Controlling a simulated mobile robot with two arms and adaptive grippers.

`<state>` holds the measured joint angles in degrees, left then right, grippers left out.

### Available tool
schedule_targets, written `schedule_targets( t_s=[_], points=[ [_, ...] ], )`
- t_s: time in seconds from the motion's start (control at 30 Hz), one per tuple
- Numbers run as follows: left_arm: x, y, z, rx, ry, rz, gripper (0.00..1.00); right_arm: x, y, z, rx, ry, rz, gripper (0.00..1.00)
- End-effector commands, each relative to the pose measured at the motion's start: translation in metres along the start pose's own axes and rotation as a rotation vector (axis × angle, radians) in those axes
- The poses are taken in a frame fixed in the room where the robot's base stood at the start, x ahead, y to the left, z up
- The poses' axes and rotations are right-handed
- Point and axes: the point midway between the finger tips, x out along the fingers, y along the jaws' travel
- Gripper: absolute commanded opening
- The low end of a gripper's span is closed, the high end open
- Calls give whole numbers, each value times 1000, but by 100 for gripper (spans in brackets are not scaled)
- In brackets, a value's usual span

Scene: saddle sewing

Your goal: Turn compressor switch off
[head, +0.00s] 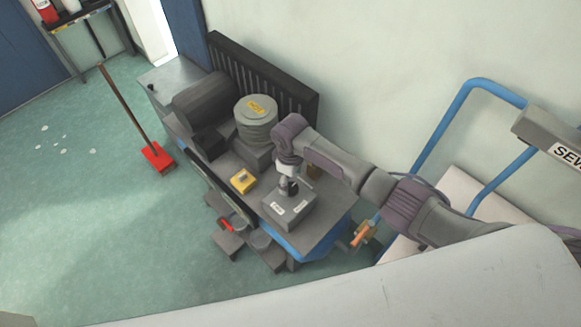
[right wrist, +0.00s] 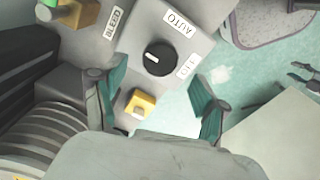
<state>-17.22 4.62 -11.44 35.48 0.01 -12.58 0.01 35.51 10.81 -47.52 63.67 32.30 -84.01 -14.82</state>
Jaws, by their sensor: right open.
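The compressor (head: 322,232) stands against the wall in the head view, with a grey switch box (head: 290,210) on its near right end. In the right wrist view the switch is a round black knob (right wrist: 158,59) with a short white mark. A label reading AUTO (right wrist: 180,22) and a second label (right wrist: 187,65), hard to read, sit beside it. My right gripper (head: 288,188) is over the box; its teal fingers (right wrist: 160,100) are open and apart, with the knob ahead of the gap and nothing held. My left gripper is not in view.
A yellow button box (head: 243,181) sits beside the switch box. A label reading BLEED (right wrist: 113,22) is near a brass fitting (right wrist: 72,16). A blue-framed cart (head: 470,85) stands at right. A red broom (head: 158,158) stands on the open floor at left.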

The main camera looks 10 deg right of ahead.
Motion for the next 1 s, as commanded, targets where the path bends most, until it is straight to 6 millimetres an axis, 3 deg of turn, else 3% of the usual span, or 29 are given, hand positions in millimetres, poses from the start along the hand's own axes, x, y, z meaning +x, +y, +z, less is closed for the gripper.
schedule_targets(
  t_s=[0.2,0.4,1.0],
  points=[
    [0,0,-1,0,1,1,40,-47,1,-1,-1,4,2,73],
    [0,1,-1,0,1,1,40,-70,0,0,0,1,1,73],
    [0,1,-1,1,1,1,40,-76,0,0,0,0,0,73]
  ],
)
